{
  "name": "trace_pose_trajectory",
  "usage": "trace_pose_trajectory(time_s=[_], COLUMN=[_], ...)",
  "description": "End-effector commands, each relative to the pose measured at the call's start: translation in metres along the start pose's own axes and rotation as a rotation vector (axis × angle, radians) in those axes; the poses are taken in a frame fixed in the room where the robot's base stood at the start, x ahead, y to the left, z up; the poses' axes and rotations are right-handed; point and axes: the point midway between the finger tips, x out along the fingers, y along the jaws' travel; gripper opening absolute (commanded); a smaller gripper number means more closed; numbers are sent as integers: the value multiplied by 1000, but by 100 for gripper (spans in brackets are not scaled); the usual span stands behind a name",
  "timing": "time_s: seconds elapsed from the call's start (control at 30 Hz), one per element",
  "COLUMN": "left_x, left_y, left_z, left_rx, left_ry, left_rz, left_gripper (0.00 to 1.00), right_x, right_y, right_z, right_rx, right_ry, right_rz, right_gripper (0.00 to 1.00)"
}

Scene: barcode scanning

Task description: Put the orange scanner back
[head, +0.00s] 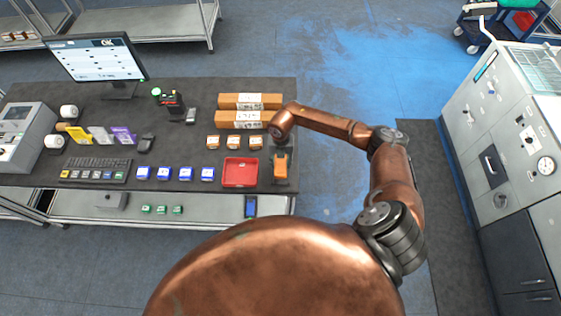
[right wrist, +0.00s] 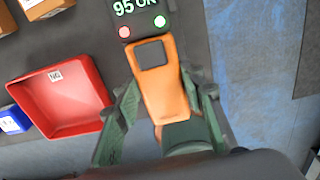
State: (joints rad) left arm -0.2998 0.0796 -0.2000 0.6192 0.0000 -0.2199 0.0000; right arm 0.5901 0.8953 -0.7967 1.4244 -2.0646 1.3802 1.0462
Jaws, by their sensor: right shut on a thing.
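The orange scanner (head: 281,165) is at the right end of the dark table, just right of the red tray. In the right wrist view the scanner (right wrist: 162,95) lies between the two green fingers of my right gripper (right wrist: 165,125), which is shut on it. A dark stand or base with a "95 OK" display (right wrist: 138,12) and a red and a green light is at the scanner's far end. I cannot tell whether the scanner touches it. In the head view my right gripper (head: 281,150) is over the scanner. My left gripper is not in view.
The red tray (head: 225,181), marked NG, is close left of the scanner. Small orange boxes (head: 234,142) and two long cardboard boxes (head: 240,119) stand behind it. Blue boxes (head: 175,173) line up to the left. The table's right edge is close by, with open floor (head: 330,180) beyond.

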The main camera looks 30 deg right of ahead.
Motion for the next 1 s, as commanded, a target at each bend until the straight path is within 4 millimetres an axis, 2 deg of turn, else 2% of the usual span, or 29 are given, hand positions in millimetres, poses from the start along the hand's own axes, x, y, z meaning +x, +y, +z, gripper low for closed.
trace_pose_trajectory(time_s=[0.03, 0.3, 0.83, 0.87, 1.0], left_x=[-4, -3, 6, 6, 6], left_y=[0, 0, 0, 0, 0], left_z=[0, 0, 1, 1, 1], left_rx=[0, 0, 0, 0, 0], left_ry=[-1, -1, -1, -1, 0], left_rz=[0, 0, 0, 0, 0], left_gripper=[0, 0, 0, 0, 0], right_x=[2, 6, 18, 18, 18], right_y=[0, 0, 0, 0, 0], right_z=[0, 1, 1, 1, 1], right_rx=[2, 0, 1, 1, 1], right_ry=[-1, -2, -2, -2, -2], right_rz=[1, 0, 1, 0, 0], right_gripper=[5, 5, 5, 38, 47])
